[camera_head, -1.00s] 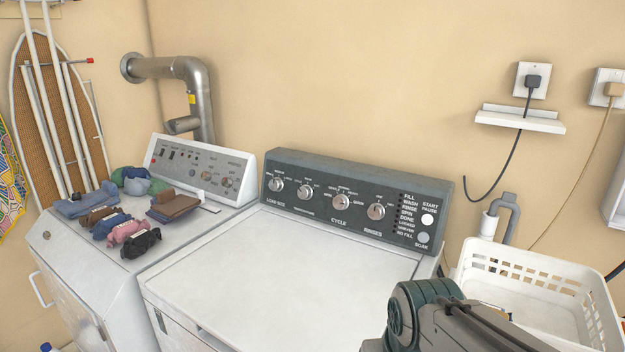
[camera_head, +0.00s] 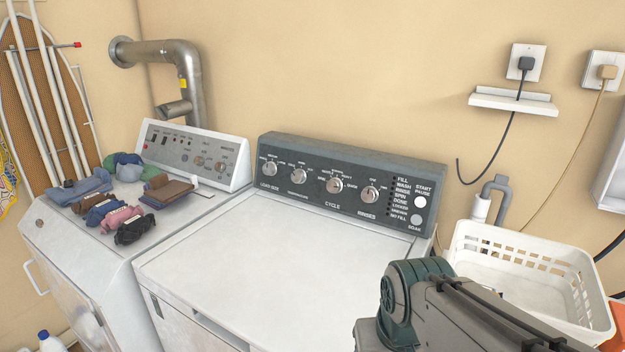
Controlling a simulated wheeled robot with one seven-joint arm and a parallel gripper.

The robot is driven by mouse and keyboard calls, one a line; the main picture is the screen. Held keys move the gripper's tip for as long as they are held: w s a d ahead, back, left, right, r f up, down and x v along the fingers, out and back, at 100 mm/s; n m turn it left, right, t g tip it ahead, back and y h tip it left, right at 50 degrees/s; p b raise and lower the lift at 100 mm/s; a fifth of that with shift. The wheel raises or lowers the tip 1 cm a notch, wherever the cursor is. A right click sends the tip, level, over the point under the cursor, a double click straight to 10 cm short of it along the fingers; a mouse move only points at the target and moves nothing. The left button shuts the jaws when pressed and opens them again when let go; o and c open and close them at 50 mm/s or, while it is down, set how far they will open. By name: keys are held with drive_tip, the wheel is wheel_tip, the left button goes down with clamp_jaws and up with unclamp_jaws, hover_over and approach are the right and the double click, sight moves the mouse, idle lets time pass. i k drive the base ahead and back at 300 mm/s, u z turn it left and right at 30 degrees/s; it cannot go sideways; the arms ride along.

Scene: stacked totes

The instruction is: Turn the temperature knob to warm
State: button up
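The temperature knob (camera_head: 298,176) is a round silver dial, second from the left on the dark grey washer panel (camera_head: 345,150). The word TEMPERATURE is printed below it. The small setting labels around it are too small to read surely, so I cannot tell which setting it points at. The load size knob (camera_head: 269,168), cycle knob (camera_head: 334,185) and rinses knob (camera_head: 369,194) sit in the same row. My arm shows at the lower right, in front of the washer and apart from the panel. My gripper is out of the frame.
The white washer lid (camera_head: 250,265) is clear. Folded clothes (camera_head: 120,205) lie on the white machine at left, which has its own panel (camera_head: 195,153). A white plastic basket (camera_head: 530,255) stands right of the washer. A wall shelf (camera_head: 513,102) and cords hang above.

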sight(299, 176)
drive_tip(key=k, duration=0.5)
drive_tip(key=u, duration=2.45)
drive_tip(key=i, duration=1.5)
drive_tip(key=z, duration=3)
drive_tip(key=i, duration=0.5)
drive_tip(key=z, duration=0.05)
